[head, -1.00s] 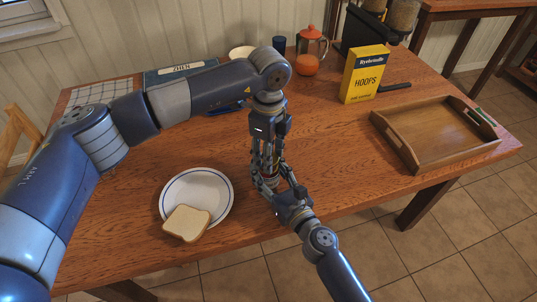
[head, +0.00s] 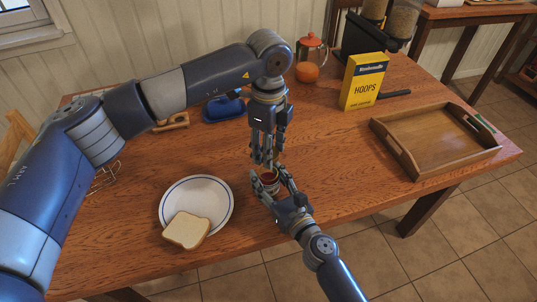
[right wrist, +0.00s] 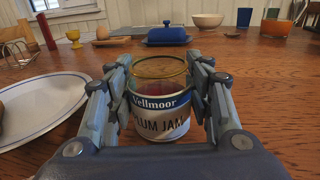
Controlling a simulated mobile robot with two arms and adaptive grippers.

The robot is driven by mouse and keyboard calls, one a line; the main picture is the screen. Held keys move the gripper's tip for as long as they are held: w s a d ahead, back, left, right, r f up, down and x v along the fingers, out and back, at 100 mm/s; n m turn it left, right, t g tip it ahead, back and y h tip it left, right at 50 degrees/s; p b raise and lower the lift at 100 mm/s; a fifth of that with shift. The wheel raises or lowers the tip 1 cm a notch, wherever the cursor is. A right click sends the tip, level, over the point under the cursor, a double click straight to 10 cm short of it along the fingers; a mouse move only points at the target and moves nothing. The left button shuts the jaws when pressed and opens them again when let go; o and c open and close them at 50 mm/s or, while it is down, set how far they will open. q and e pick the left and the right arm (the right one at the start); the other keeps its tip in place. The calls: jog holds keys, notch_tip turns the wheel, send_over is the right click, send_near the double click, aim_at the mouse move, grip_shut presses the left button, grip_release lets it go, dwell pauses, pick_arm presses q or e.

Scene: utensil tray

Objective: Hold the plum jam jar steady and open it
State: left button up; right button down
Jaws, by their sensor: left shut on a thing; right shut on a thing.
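The plum jam jar (right wrist: 160,115) stands upright in the right wrist view, with a white and blue label and dark red jam behind clear glass. No lid sits on its rim. In the head view its open top (head: 269,177) shows dark red inside. My right gripper (head: 272,187) is shut around the jar, one finger on each side; its fingers also show in the right wrist view (right wrist: 160,100). My left gripper (head: 265,160) points down just above the jar, apart from it, and is shut on the lid, which its fingers mostly hide.
A white plate (head: 177,194) with a bread slice (head: 187,231) lies left of the jar. A blue butter dish (head: 224,107) stands behind. A yellow cereal box (head: 363,82) and a wooden tray (head: 403,158) are to the right. The table between jar and tray is clear.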

jog(key=c, duration=0.7)
grip_release()
